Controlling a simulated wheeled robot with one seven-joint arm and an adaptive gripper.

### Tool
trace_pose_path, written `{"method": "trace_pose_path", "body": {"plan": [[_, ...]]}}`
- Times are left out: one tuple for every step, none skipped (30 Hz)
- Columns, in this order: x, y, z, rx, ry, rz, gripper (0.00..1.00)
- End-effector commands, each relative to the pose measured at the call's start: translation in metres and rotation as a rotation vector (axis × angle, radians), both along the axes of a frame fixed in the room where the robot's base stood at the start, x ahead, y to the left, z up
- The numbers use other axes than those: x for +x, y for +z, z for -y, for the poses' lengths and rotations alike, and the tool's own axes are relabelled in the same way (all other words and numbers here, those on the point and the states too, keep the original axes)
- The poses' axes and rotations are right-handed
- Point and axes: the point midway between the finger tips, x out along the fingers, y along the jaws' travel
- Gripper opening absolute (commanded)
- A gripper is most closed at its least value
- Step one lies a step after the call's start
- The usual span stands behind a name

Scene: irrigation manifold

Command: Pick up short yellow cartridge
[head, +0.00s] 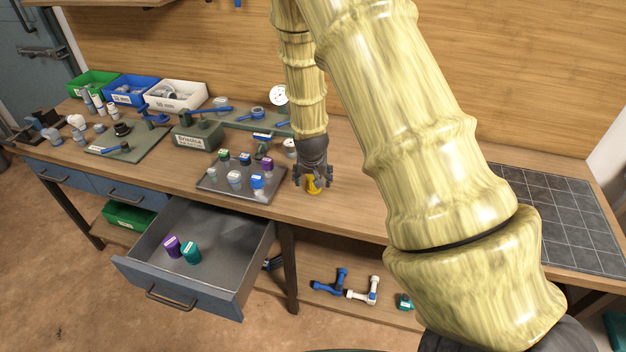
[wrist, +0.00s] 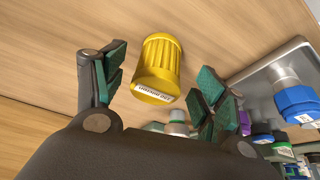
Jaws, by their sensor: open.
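The short yellow cartridge (head: 313,185) stands on the wooden bench near its front edge, right of the grey cartridge tray. In the wrist view the yellow cartridge (wrist: 157,68) is ribbed, with a white label on its rim, and lies between and a little beyond my fingertips. My gripper (head: 314,178) is just above it, pointing down. My gripper (wrist: 158,95) is open, its green-padded fingers to either side of the cartridge. A gap shows on both sides, and I see no contact.
The grey tray (head: 222,187) with several capped cartridges stands close on the left. An open drawer (head: 215,235) below holds a purple (head: 172,246) and a teal cartridge (head: 191,253). A dark tiled mat (head: 570,225) lies at the right.

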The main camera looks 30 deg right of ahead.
Motion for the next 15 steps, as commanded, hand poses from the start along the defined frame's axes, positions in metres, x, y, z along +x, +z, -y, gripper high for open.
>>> {"method": "trace_pose_path", "body": {"plan": [[0.002,-0.001,0.002,0.0,-0.001,-0.001,0.71],[0.003,-0.004,0.003,0.0,-0.001,-0.001,0.71],[0.004,-0.007,0.004,0.0,-0.002,-0.001,0.71],[0.004,-0.01,0.005,0.0,-0.002,-0.001,0.71],[0.005,-0.013,0.005,0.0,-0.002,-0.001,0.71],[0.007,-0.016,0.006,0.0,-0.002,0.0,0.71],[0.008,-0.018,0.006,0.001,-0.002,0.0,0.71],[0.008,-0.02,0.007,0.001,-0.002,0.0,0.71],[0.009,-0.023,0.007,0.0,-0.002,0.0,0.71],[0.009,-0.024,0.008,0.0,-0.002,0.0,0.71],[0.009,-0.025,0.008,0.0,-0.002,0.0,0.71],[0.01,-0.027,0.008,0.001,-0.002,0.0,0.71],[0.01,-0.027,0.008,0.001,-0.002,0.0,0.71],[0.01,-0.028,0.008,0.001,-0.002,0.0,0.71],[0.01,-0.028,0.008,0.0,-0.002,0.001,0.71]]}}
